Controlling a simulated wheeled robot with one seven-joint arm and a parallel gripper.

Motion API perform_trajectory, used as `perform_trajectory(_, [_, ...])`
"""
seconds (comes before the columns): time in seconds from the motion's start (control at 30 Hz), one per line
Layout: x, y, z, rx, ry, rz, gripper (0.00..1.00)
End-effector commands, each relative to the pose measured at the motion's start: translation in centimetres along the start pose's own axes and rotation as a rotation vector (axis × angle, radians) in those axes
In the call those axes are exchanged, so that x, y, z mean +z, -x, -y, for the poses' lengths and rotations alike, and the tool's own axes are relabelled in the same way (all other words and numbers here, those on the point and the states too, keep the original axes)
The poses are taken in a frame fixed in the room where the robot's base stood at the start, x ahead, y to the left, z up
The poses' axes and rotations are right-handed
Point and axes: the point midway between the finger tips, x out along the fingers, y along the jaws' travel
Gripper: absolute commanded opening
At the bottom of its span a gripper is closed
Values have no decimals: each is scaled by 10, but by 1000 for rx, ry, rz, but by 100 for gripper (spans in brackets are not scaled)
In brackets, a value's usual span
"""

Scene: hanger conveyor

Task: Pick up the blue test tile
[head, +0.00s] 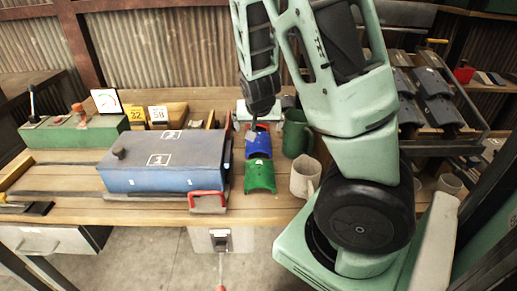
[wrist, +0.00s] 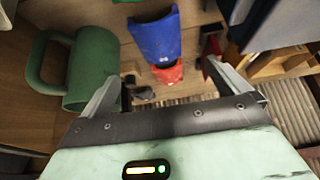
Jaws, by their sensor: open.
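The blue test tile (head: 258,145) is a curved, arched piece on the wooden bench, just behind a green curved tile (head: 259,176). In the wrist view the blue tile (wrist: 155,38) lies beyond and above the gap between my fingers. A red curved tile (wrist: 168,74) sits next to it, seen between the fingertips. My gripper (wrist: 160,76) is open and empty, with its fingers spread over the bench near the red tile. In the head view my arm partly hides the gripper and the area behind the blue tile.
A blue box (head: 165,163) stands close left of the tiles. A green mug (head: 296,134) and a cream mug (head: 305,177) stand close right. A rack of dark tiles (head: 436,97) is at the right. A green control box (head: 75,133) is at the far left.

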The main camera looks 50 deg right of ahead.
Motion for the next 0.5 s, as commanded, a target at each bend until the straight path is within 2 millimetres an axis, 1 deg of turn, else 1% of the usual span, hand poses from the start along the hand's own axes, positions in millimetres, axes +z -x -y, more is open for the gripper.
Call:
perform_trajectory(0.03, [2, -13, -2, 2, -3, 1, 100])
perform_trajectory(0.3, [2, -60, -1, 2, -1, 3, 100])
perform_trajectory(0.4, [0, -71, 0, 0, 1, 1, 100])
perform_trajectory(0.5, [1, -77, 0, 0, 1, 2, 100])
